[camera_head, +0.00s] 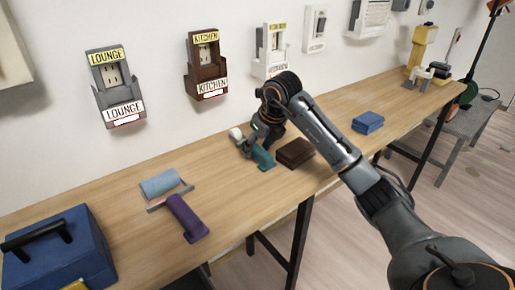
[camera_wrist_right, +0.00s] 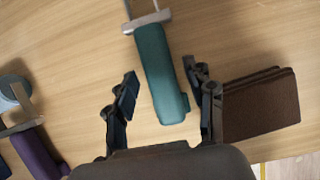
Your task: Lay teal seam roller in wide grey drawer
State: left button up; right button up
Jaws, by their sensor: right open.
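The teal seam roller lies on the wooden bench, its handle (camera_head: 263,159) partly hidden by my right gripper (camera_head: 255,148) in the head view. In the right wrist view the teal handle (camera_wrist_right: 160,75) runs between the two spread fingers of my right gripper (camera_wrist_right: 165,92), with a gap on each side. The right gripper is open, over the handle and not closed on it. The roller's metal frame (camera_wrist_right: 147,19) reaches the top edge of that view. I cannot make out a wide grey drawer in either view. My left gripper is not in view.
A folded brown cloth (camera_head: 295,152) lies close right of the teal roller. A purple-handled roller (camera_head: 186,217) and a blue toolbox (camera_head: 60,255) are to the left. A folded blue cloth (camera_head: 368,122) lies farther right. Wall holders, one marked LOUNGE (camera_head: 118,88), hang behind the bench.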

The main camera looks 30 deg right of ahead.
jog(key=p+v, duration=0.1)
jog(key=v, duration=0.9)
jog(key=shift+o, duration=0.4)
jog(key=shift+s+r, duration=0.15)
jog(key=shift+r, duration=0.25)
notch_tip(320, 180, up, 4)
jog(key=p, duration=1.6)
send_over(258, 149)
jog(key=s, duration=0.2)
notch_tip(258, 149, down, 10)
jog(key=shift+r, duration=0.15)
jog(key=shift+w+f+p, duration=0.2)
jog(key=shift+f+p, duration=0.2)
jog(key=shift+f, duration=0.1)
jog(key=x, duration=0.4)
jog(key=shift+d+f+p, duration=0.15)
jog(key=shift+f+p, duration=0.05)
jog(key=shift+p, duration=0.2)
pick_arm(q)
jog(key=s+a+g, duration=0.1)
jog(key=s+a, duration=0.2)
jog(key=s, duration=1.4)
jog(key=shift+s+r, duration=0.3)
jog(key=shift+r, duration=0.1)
